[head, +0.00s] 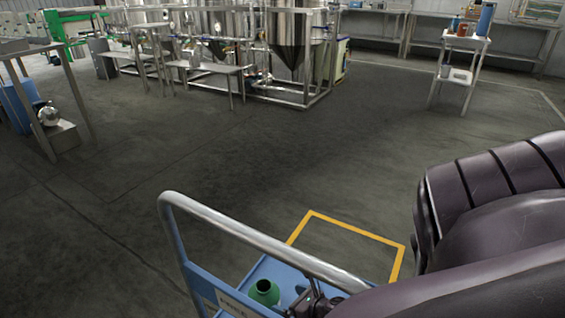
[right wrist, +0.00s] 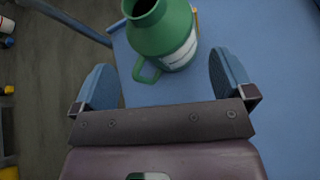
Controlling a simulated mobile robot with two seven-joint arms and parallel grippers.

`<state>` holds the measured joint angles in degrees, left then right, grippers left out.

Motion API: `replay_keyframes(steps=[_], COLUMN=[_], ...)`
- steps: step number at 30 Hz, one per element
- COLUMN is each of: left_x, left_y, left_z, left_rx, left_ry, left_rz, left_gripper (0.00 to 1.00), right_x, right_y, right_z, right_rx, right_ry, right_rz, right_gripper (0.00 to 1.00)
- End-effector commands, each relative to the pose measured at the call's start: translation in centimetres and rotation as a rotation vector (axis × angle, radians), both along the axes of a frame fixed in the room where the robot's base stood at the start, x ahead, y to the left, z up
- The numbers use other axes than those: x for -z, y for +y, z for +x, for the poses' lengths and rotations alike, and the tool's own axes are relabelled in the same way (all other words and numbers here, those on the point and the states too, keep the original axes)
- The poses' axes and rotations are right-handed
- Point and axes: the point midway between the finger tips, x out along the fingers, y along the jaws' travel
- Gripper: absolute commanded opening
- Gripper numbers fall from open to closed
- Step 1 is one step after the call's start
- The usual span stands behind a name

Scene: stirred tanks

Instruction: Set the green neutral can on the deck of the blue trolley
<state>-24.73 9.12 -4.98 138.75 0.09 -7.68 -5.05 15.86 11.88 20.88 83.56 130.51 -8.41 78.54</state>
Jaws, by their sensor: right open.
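The green neutral can (head: 264,292) is at the blue trolley (head: 200,279), low in the head view, seen over the deck. In the right wrist view the can (right wrist: 162,35) has a dark open mouth, a side handle and a white label, and appears to stand on the blue deck (right wrist: 285,110). My right gripper (head: 308,301) is beside the can, partly hidden by my arm. In the right wrist view its blue fingers (right wrist: 163,82) are spread wide, with the can just ahead of the gap and no finger touching it. My left gripper is out of view.
The trolley's grey push handle (head: 255,238) arches up close to my right arm. A yellow floor outline (head: 350,225) lies beyond the trolley. A white stand (head: 458,75) with bottles is at the back right, and steel tanks (head: 290,40) are at the back. The middle floor is clear.

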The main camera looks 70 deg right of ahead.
Motion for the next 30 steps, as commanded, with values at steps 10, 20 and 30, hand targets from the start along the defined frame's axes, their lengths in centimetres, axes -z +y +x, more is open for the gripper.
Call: replay_keyframes(steps=[10, 20, 30], left_x=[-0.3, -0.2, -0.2], left_y=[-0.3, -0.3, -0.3], left_z=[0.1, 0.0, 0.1], left_rx=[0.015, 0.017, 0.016], left_ry=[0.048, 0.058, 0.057], left_rz=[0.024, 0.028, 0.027], left_gripper=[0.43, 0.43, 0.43], right_x=[-2.5, -2.7, -2.7], right_y=[0.8, 1.0, 1.0], right_z=[-4.1, -4.8, -4.7], right_rx=[0.000, -0.001, -0.001], right_ry=[-0.003, 0.000, 0.000], right_rz=[0.000, 0.000, 0.000], right_gripper=[1.00, 1.00, 1.00])
